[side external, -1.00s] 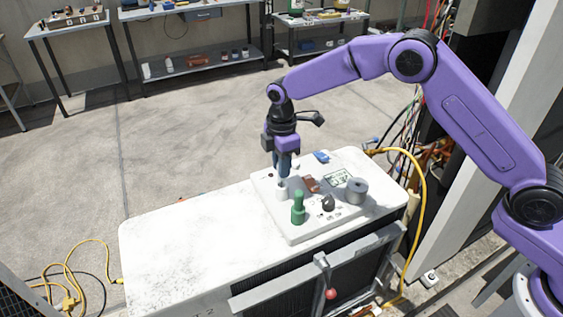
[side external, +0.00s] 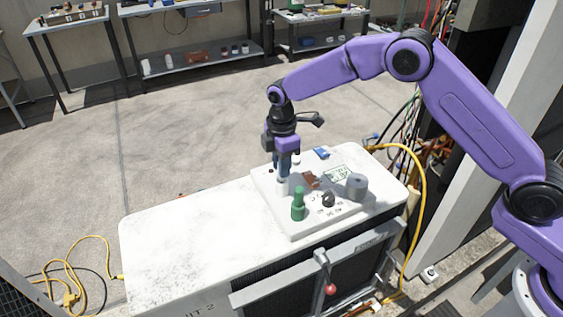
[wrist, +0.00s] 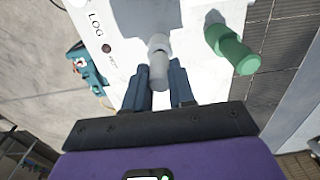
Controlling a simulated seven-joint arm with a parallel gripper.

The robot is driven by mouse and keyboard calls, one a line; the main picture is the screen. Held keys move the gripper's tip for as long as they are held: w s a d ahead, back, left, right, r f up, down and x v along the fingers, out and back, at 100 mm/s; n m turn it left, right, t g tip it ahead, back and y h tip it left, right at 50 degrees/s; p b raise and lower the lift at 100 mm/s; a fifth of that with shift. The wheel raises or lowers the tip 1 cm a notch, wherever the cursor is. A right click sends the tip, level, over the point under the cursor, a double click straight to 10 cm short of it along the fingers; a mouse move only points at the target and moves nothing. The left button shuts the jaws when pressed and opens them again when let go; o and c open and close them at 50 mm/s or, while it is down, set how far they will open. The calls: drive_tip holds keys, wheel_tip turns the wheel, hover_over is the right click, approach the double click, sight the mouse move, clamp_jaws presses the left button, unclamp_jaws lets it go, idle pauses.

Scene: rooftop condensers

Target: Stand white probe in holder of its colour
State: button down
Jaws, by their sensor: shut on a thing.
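The white probe (wrist: 158,62) shows in the wrist view between my two blue fingers. My gripper (wrist: 159,88) is shut on it. In the side view my gripper (side external: 284,170) points down at the left part of a white panel (side external: 283,222), and the pale probe (side external: 283,187) shows just below the fingertips. Whether its lower end touches the panel or sits in a holder I cannot tell. A green probe-like piece (side external: 298,204) stands upright to the right of the gripper, and it also shows in the wrist view (wrist: 232,50).
A grey cylinder (side external: 356,187), a dark knob (side external: 328,200) and a brown piece (side external: 311,180) are on the panel. A blue item (side external: 321,153) lies near its back edge. The left of the white unit top (side external: 185,235) is clear. A yellow cable (side external: 421,190) loops at right.

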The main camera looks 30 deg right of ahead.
drive_tip(key=shift+f, duration=0.25)
drive_tip(key=c, duration=0.9)
unclamp_jaws()
drive_tip(key=shift+o, duration=0.2)
wheel_tip(320, 180, up, 17)
drive_tip(key=shift+r, duration=0.2)
drive_tip(key=shift+s, duration=0.1)
